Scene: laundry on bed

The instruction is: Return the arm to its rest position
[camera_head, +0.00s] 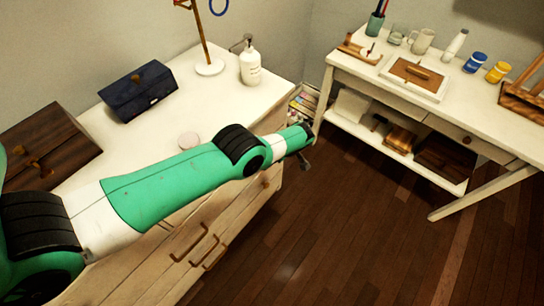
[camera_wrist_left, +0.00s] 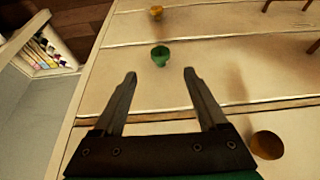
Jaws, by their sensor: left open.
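My left arm (camera_head: 165,182) reaches from the lower left across the white dresser in the head view. My left gripper (camera_wrist_left: 160,73) is open, with its two fingers apart and nothing between them. It faces the dresser front, where a green knob (camera_wrist_left: 160,56) shows just beyond the fingertips. In the head view the gripper (camera_head: 305,160) is small, past the dresser's right edge and above the floor, and its fingers are hard to make out. My right gripper is not in view.
The dresser top (camera_head: 105,125) holds a dark blue box (camera_head: 138,90), a wooden box (camera_head: 45,150), a stand (camera_head: 207,50) and a pump bottle (camera_head: 250,62). A crate of tubes (camera_wrist_left: 45,50) is left of the dresser front. A white desk (camera_head: 385,85) stands right; the floor (camera_head: 350,220) between is clear.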

